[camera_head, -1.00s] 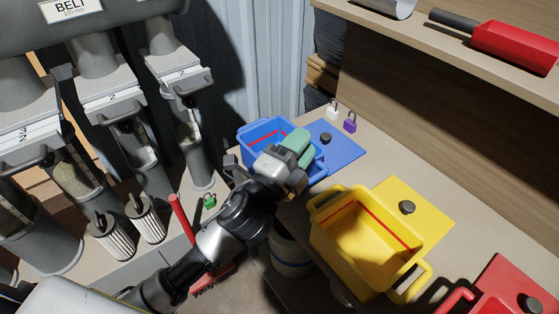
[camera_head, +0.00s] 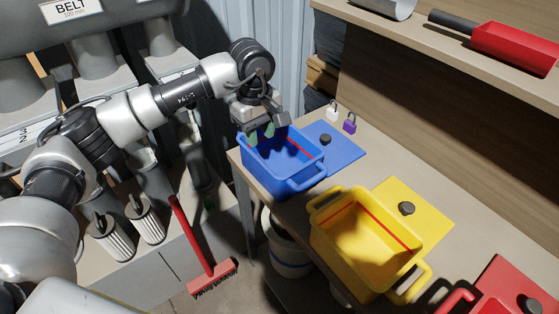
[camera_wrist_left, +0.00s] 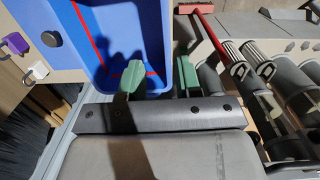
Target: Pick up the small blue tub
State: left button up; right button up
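The small blue tub (camera_head: 268,178) stands on the bench near its left end, with a loop handle (camera_head: 307,178) on its near side and a red line inside. My left gripper (camera_head: 261,134) is over the tub's far end, pointing down, its two green fingers spread apart. In the left wrist view, the tub (camera_wrist_left: 115,20) is at upper left. One finger of the gripper (camera_wrist_left: 160,77) is over the tub's inside and the other is outside its wall. I cannot tell whether either touches the wall. The far handle is hidden. My right gripper is not in view.
A blue lid (camera_head: 338,150) lies beside the tub, with white (camera_head: 332,112) and purple (camera_head: 349,123) padlocks behind. A yellow tub (camera_head: 340,255) stands to the right. A shelf (camera_head: 430,40) overhangs the bench. A red brush (camera_head: 208,270) and bucket (camera_head: 288,255) are below.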

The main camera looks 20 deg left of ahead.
aim_at(257, 157)
pick_arm(q)
jog(key=f, duration=0.2)
jog(key=a+f, duration=0.1)
jog(key=f, duration=0.1)
jog(key=shift+w+f+p, duration=0.1)
jog(key=shift+p, duration=0.2)
jog(key=shift+f+p, duration=0.65)
jog(key=shift+f, duration=2.45)
jog(key=shift+c, duration=0.5)
grip_shut()
jog(key=shift+r, duration=0.1)
